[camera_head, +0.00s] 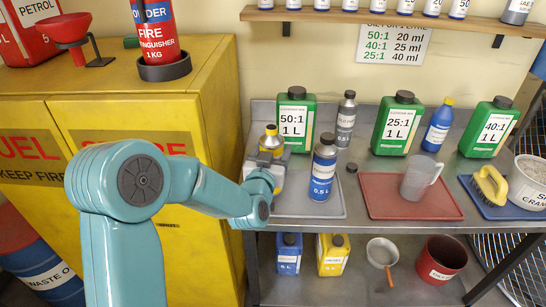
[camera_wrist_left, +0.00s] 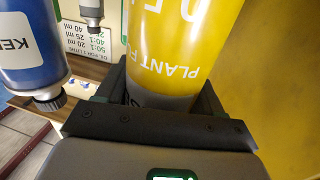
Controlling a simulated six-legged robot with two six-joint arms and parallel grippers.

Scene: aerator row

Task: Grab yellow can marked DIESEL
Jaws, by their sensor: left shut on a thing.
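A yellow can (camera_head: 333,255) with a black cap and a white label stands on the lower shelf, beside a blue can; its label is too small to read for certain. My left gripper (camera_head: 266,162) is above the workbench, shut on a yellow bottle (camera_head: 270,141). In the left wrist view the yellow bottle (camera_wrist_left: 180,45) sits between the fingers of my left gripper (camera_wrist_left: 160,105), and its print reads "PLANT F...", the rest hidden. My right gripper is not in view.
A blue can (camera_head: 288,253), a small pan (camera_head: 382,252) and a dark red pot (camera_head: 442,259) share the lower shelf. A blue-labelled bottle (camera_head: 323,168) stands close right of my gripper on a grey tray (camera_head: 335,205). A yellow cabinet (camera_head: 215,110) stands left.

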